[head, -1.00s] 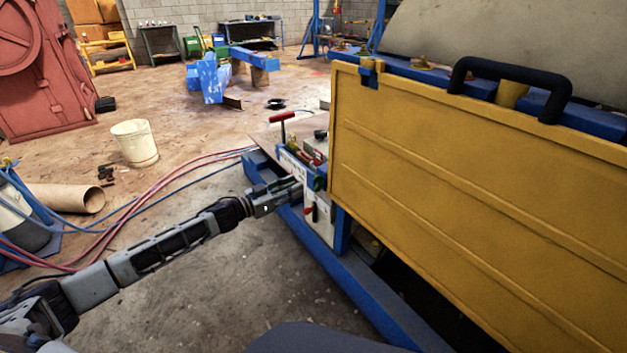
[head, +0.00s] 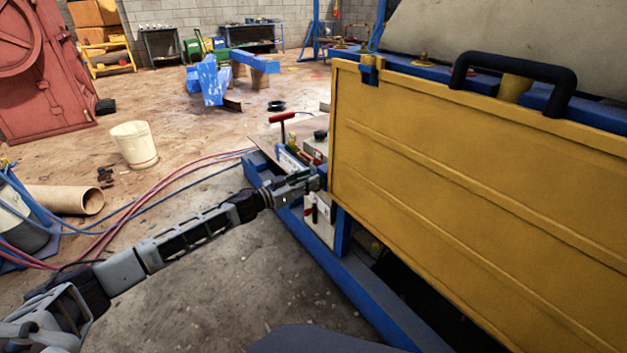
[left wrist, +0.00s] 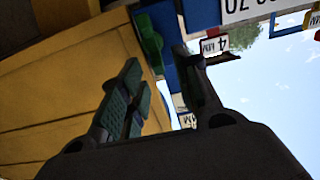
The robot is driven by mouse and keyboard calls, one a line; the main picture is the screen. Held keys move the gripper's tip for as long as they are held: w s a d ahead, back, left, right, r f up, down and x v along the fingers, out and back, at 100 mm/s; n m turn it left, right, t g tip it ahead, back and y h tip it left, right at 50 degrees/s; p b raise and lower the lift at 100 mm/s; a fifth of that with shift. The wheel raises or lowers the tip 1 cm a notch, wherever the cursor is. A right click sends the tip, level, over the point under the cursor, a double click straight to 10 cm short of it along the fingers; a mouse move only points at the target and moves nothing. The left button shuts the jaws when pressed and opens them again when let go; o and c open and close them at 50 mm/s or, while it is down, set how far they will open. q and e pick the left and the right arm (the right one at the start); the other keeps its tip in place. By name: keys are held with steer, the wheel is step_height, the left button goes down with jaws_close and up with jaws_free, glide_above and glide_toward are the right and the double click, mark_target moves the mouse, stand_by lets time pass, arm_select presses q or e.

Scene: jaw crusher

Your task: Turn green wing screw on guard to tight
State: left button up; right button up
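The yellow guard (head: 470,190) is a large ribbed panel filling the right of the head view. It also shows at the left of the left wrist view (left wrist: 50,100). The green wing screw (left wrist: 150,42) shows in the left wrist view beside the guard's edge, against a blue part. My left gripper (head: 312,184) reaches the guard's lower left edge, and in the head view it mostly hides the screw. In the left wrist view my left gripper (left wrist: 157,62) has its fingers apart, with the screw just beyond the gap between the tips. Contact cannot be told. My right gripper is not in view.
A red T-handle (head: 282,122) stands behind my left gripper. A blue frame beam (head: 345,275) runs along the floor below it. A black handle (head: 515,75) tops the guard. Hoses (head: 130,205) and a white bucket (head: 134,145) are at the left.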

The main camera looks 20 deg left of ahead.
arm_select(q)
steer(key=shift+x, duration=1.2)
jaws_close()
